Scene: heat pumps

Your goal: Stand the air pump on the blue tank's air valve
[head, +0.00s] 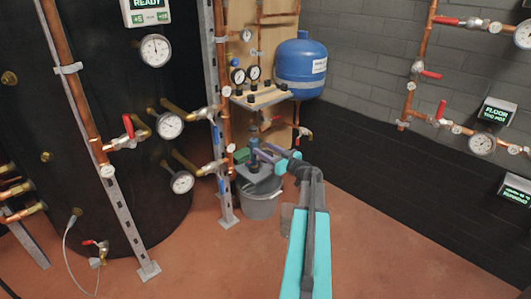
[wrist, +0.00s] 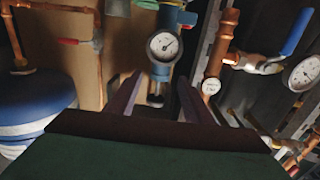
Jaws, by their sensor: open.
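The blue tank (head: 300,66) with a white label hangs on the wall panel at the back in the head view. Its blue and white side also shows at the left edge of the wrist view (wrist: 38,105). My gripper (head: 257,152) is open below the small shelf, left of and lower than the tank. In the wrist view, a blue body with a round white gauge (wrist: 164,46) shows beyond and between my open fingers (wrist: 160,82). It may be the air pump; I cannot tell for sure. No contact with it is visible. The tank's air valve cannot be made out.
A small shelf (head: 259,97) with several black knobs sits above my gripper. A grey bucket (head: 262,203) stands on the floor below. A metal strut and copper pipe (head: 223,110) with valves rise close on the left. The floor at right is clear.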

